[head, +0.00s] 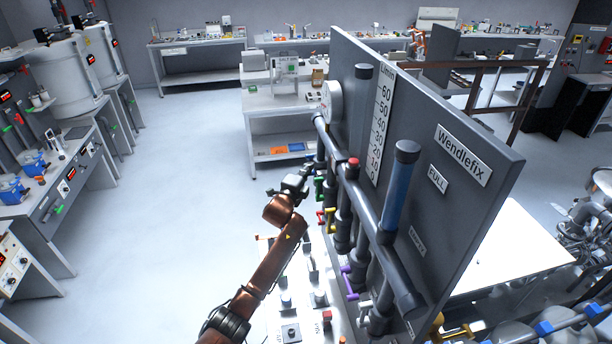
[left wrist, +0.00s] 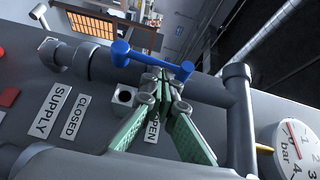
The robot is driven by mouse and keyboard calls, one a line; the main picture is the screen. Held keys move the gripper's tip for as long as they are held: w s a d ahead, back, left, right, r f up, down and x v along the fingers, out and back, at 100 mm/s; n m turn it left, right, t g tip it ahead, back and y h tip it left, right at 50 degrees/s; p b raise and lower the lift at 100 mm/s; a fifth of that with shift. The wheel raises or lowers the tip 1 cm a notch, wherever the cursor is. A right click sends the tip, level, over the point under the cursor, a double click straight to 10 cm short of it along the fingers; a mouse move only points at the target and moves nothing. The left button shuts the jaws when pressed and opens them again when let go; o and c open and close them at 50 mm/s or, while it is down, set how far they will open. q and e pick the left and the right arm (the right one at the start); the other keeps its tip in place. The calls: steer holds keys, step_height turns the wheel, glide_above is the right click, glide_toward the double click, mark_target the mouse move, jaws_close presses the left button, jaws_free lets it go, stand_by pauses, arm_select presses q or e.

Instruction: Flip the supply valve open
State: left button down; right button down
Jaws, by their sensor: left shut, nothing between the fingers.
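The supply valve has a blue handle (left wrist: 152,59) with a knob at each end. In the left wrist view it lies roughly along the dark pipe. Plates reading SUPPLY (left wrist: 45,117), CLOSED (left wrist: 75,116) and OPEN (left wrist: 152,130) sit on the panel below the pipe. My left gripper (left wrist: 162,82) has its green-padded fingers shut with nothing between them, tips just below the handle's middle. Whether they touch it I cannot tell. In the head view my left gripper (head: 296,182) is at the far end of the pipe rig, and the blue handle cannot be made out. My right gripper is not in view.
A pressure gauge (left wrist: 298,148) is at the lower right of the left wrist view. In the head view, red (head: 320,215) and purple (head: 347,271) valve handles line the rig nearer me. The tall grey Wendlefix panel (head: 455,120) stands on the right. Open floor lies left of the rig.

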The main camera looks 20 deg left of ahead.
arm_select(q)
steer(key=s+d, duration=0.1)
steer(key=s, duration=1.2)
steer(key=a+f+m+g+h+b, duration=0.1)
steer(key=a+m+h+b, duration=0.55)
steer(key=b, duration=0.85)
steer(key=w+d+n, duration=0.1)
steer(key=w+d, duration=0.3)
steer(key=w, duration=0.8)
steer(key=shift+w+r+g+h+p, duration=0.3)
steer(key=shift+w+r+h+p, duration=0.05)
steer(key=shift+p, duration=0.1)
steer(key=shift+a, duration=0.1)
